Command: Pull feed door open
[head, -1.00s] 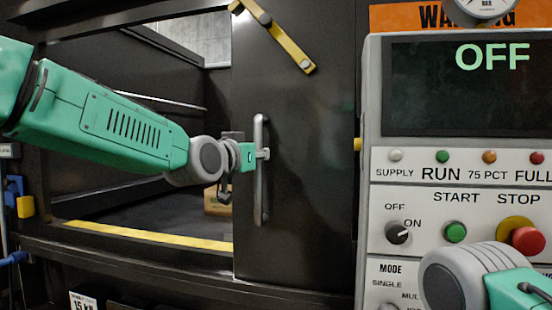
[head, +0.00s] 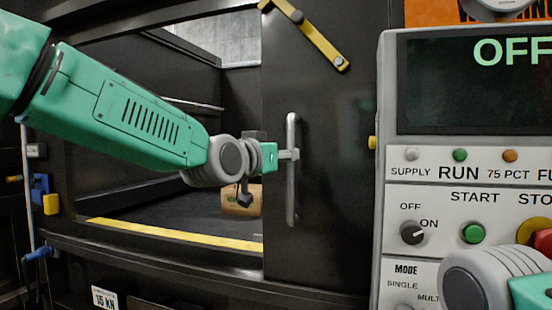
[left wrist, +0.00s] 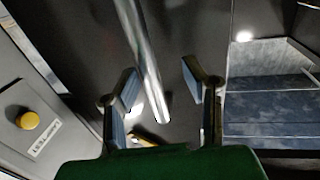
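The feed door (head: 335,200) is a black panel right of a wide opening in the machine. It carries a vertical grey bar handle (head: 292,195). My left gripper (head: 290,155) is at the handle's middle, reaching in from the left. In the left wrist view the handle (left wrist: 145,55) runs down between the two spread fingers of my left gripper (left wrist: 160,88), with gaps on both sides. A dark interior shows to the right there. My right arm's wrist shows at the lower right of the head view; its gripper is out of frame.
A grey control panel (head: 393,170) with an OFF screen (head: 460,90) stands right of the door. A yellow bar (head: 315,40) crosses the door's top. Inside the opening is a brown box (head: 242,203), behind a yellow-striped sill (head: 175,234). Blue-handled valves (head: 40,190) are at the left.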

